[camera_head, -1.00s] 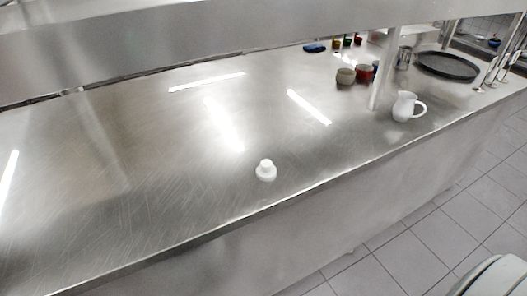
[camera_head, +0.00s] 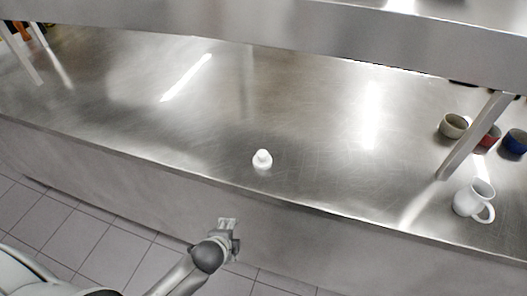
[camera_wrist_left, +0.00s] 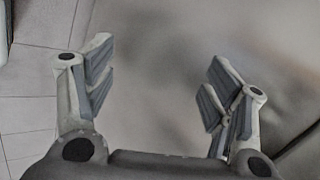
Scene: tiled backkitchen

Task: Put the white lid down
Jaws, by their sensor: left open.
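The white lid (camera_head: 262,159) sits on the steel counter (camera_head: 190,120), near its front edge, with its knob up. Nothing touches it. My left gripper (camera_head: 228,224) is in front of the counter, below its edge and apart from the lid. In the left wrist view my left gripper (camera_wrist_left: 157,92) has its two fingers spread wide with nothing between them. The lid does not show in that view. My right gripper is not in view.
A white pitcher (camera_head: 473,200) stands at the right, near a slanted post (camera_head: 475,136). A beige cup (camera_head: 453,125), a red cup (camera_head: 489,136) and a blue cup (camera_head: 515,142) stand behind it. A steel shelf (camera_head: 300,30) spans above the counter. The counter around the lid is clear.

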